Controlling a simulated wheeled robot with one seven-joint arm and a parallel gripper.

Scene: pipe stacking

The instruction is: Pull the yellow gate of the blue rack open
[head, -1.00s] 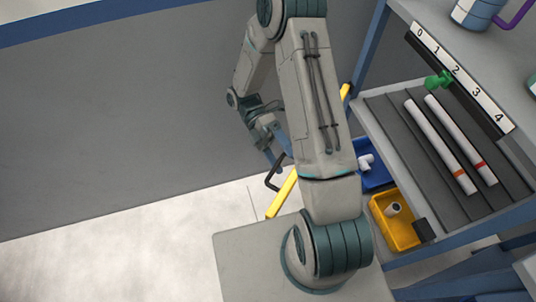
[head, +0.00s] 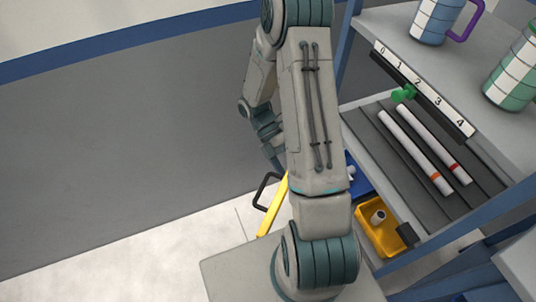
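The yellow gate (head: 274,208) shows as a slanted bar left of my arm, with its upper part hidden behind the arm. Its black handle (head: 263,189) sticks out on the left side. The blue rack (head: 444,247) stands at the right, with grey shelves and blue posts. My gripper (head: 273,158) is above the handle in the picture, beside my arm. It appears apart from the handle, and its fingers are small and partly hidden, so their opening cannot be made out.
Two white pipes (head: 415,150) with orange and red bands lie on the ribbed shelf, below a numbered strip (head: 420,90) with a green marker (head: 403,94). A yellow bin (head: 380,238) and a blue bin (head: 359,180) sit lower. Mugs stand on top. Floor at left is clear.

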